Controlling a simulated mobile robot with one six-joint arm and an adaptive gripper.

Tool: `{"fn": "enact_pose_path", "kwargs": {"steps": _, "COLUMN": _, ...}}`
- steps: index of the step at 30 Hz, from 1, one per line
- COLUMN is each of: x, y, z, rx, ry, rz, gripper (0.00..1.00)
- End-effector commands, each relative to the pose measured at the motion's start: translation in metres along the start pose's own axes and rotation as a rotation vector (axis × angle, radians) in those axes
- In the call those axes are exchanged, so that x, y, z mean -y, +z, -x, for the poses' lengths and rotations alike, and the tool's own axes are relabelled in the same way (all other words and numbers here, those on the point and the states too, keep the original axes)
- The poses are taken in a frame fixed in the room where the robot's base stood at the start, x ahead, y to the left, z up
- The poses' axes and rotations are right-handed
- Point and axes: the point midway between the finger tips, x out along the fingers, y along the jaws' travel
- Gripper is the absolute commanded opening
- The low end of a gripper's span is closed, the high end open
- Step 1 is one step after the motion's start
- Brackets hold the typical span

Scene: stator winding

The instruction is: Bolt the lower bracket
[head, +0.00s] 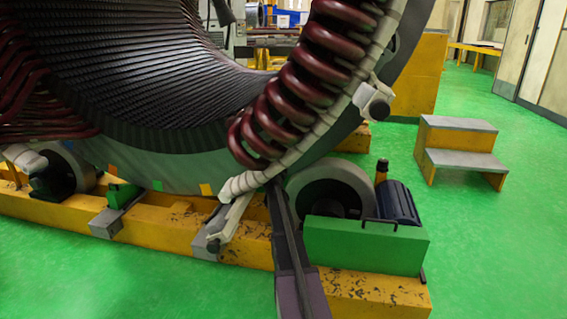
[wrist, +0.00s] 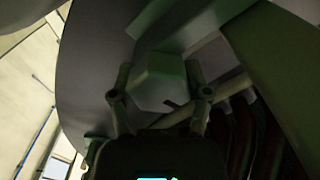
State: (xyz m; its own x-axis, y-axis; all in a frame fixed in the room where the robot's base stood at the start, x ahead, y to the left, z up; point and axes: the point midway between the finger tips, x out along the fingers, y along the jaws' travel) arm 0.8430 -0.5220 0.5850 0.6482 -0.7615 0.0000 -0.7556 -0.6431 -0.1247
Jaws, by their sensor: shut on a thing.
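In the wrist view my gripper (wrist: 160,84) has one finger on each side of a pale, angular block (wrist: 161,78) with a hexagon-like outline, like a bolt head. The fingers are shut on it. The picture is dark, and what lies behind the block is hard to tell. In the head view a pale bracket (head: 233,222), the lower one on the right side, slants down from the coil ends beside the stator (head: 160,174). A dark round part (head: 213,246) is at its lower end. I cannot make out my gripper in the head view.
Dark red coils (head: 308,75) curve up the right side. The stator sits over a yellow base (head: 155,224) with a roller (head: 330,190) and a green housing (head: 365,246). Yellow steps (head: 461,145) stand on the right. Green floor is free around them.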

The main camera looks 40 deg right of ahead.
Motion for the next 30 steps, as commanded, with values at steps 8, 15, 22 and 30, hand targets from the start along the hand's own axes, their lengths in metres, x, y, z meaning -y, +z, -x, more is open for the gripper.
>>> {"fn": "enact_pose_path", "kwargs": {"steps": 8, "x": 0.0006, "y": 0.0, "z": -0.0017, "rx": 0.0, "ry": -0.002, "rz": -0.138, "gripper": 0.15}}
{"fn": "enact_pose_path", "kwargs": {"steps": 15, "x": 0.0006, "y": 0.0, "z": -0.0019, "rx": 0.0, "ry": -0.002, "rz": -0.148, "gripper": 0.15}}
{"fn": "enact_pose_path", "kwargs": {"steps": 22, "x": 0.0004, "y": 0.0, "z": -0.0016, "rx": 0.0, "ry": -0.002, "rz": -0.147, "gripper": 0.98}}
{"fn": "enact_pose_path", "kwargs": {"steps": 30, "x": 0.0, "y": 0.0, "z": -0.0007, "rx": 0.0, "ry": -0.001, "rz": -0.146, "gripper": 0.98}}
